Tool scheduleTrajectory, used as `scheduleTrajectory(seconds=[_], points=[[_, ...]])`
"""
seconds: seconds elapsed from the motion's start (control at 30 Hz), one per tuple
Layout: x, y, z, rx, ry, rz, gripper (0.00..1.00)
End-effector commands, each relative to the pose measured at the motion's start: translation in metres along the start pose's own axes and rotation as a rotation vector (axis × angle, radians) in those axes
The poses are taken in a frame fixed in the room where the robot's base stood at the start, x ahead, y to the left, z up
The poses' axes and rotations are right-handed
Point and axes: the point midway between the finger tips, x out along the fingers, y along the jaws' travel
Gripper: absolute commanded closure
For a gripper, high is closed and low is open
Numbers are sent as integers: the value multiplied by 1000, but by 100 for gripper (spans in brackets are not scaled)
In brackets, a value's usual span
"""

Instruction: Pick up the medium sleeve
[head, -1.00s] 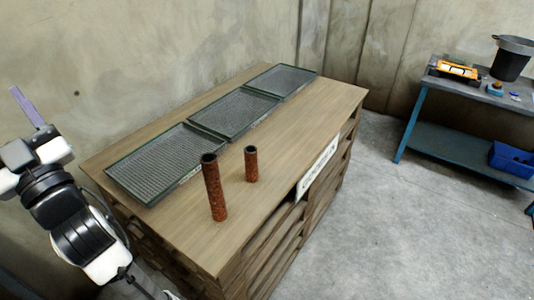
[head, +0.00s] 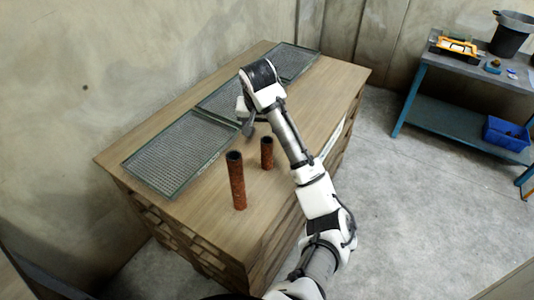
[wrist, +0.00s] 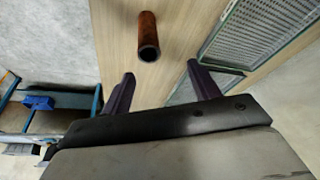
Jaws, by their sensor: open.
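Two rusty reddish-brown sleeves stand upright on the wooden table: a taller one (head: 236,182) nearer the front and a shorter one (head: 267,154) behind it to the right. No third sleeve shows, and I cannot tell by label which is the medium one. My gripper (head: 247,124) is above the table, just behind and left of the shorter sleeve in the head view. In the wrist view my gripper (wrist: 161,68) is open and empty, with one sleeve (wrist: 148,38), apparently the shorter, beyond the fingertips and apart from them.
Mesh trays (head: 180,152) lie in a row along the table's (head: 207,205) back edge, one partly hidden by my arm. A blue-legged bench (head: 455,68) with a dark bucket (head: 510,36) stands at right. The table's front left top is clear.

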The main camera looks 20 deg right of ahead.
Motion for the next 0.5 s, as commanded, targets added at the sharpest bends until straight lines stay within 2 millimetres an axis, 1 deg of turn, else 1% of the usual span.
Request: scheduleTrajectory(seconds=[0.03,0.1,0.17,0.23,0.3,0.4,0.5], points=[[3,9,2,14,-20,18,39],[11,14,5,23,-37,28,39],[22,14,7,24,-43,28,39],[36,14,8,24,-45,28,39],[44,17,6,25,-43,32,39],[63,18,7,25,-42,32,39],[77,18,7,24,-40,31,39]])
